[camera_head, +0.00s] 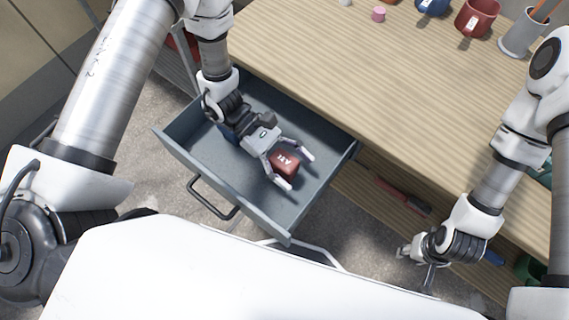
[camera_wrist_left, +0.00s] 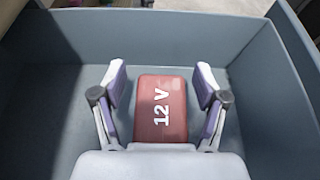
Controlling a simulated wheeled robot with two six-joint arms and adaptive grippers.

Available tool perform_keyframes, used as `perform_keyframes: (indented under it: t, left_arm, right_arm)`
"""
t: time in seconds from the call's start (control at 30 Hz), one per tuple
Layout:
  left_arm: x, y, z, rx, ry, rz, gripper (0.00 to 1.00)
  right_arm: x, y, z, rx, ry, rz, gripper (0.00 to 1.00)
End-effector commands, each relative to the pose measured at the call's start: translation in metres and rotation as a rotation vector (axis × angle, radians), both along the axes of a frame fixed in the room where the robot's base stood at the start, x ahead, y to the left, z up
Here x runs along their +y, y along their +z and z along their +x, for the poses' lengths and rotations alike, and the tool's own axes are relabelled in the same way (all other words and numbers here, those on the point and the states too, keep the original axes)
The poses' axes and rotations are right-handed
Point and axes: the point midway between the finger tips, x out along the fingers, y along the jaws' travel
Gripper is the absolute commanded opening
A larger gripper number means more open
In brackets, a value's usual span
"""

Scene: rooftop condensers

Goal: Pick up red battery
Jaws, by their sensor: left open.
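The red battery (camera_head: 285,161) lies in the open grey drawer (camera_head: 190,150). In the left wrist view the red battery (camera_wrist_left: 161,108) shows white "12 V" lettering and sits between the two fingers. My left gripper (camera_head: 297,169) reaches down into the drawer, open, with one finger on each side of the battery. In the left wrist view a small gap shows between the battery and each finger of the left gripper (camera_wrist_left: 161,95). The near end of the battery is hidden by the gripper body. My right gripper (camera_head: 418,262) hangs low at the right; its fingers are not clear.
The wooden tabletop (camera_head: 340,60) lies beyond the drawer. A red mug (camera_head: 477,18), a blue mug (camera_head: 432,6), a pink cylinder (camera_head: 379,14) and a grey cup (camera_head: 521,38) stand on it. The drawer's grey walls (camera_wrist_left: 165,35) surround my left gripper.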

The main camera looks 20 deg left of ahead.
Motion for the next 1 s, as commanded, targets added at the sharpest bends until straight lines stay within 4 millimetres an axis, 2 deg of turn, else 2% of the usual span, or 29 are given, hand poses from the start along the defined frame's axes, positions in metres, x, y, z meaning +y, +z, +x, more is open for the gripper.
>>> perform_keyframes:
  t: [0.13,0.17,0.3,0.37,0.6,0.7,0.77,1.0]
  left_arm:
    - [0.0,0.0,0.0,0.0,0.001,-0.001,0.73]
    - [0.0,0.0,0.0,0.0,0.001,-0.001,0.69]
    - [0.0,0.0,0.0,0.0,0.001,-0.001,0.2]
    - [0.0,0.0,0.0,0.0,0.001,-0.001,0.0]
    - [0.0,0.001,0.0,0.0,0.001,-0.001,0.0]
    - [0.0,0.007,0.001,0.0,0.001,-0.001,0.0]
    - [0.0,0.016,0.001,-0.002,0.001,-0.002,0.0]
    - [0.0,0.074,0.001,-0.003,0.001,-0.002,0.0]
  right_arm:
    - [0.0,0.0,0.0,0.0,0.0,0.0,0.4]
    - [0.0,0.0,0.0,0.0,0.0,0.0,0.4]
    - [0.0,0.0,0.0,0.0,0.0,0.0,0.4]
    - [0.0,0.0,0.0,0.0,0.0,0.0,0.4]
    - [0.0,0.0,0.0,0.0,0.0,0.0,0.4]
    - [0.0,0.001,0.0,0.0,0.0,0.0,0.4]
    - [0.0,0.003,0.0,0.0,0.0,0.0,0.4]
    - [0.0,0.009,0.0,0.0,0.0,0.0,0.4]
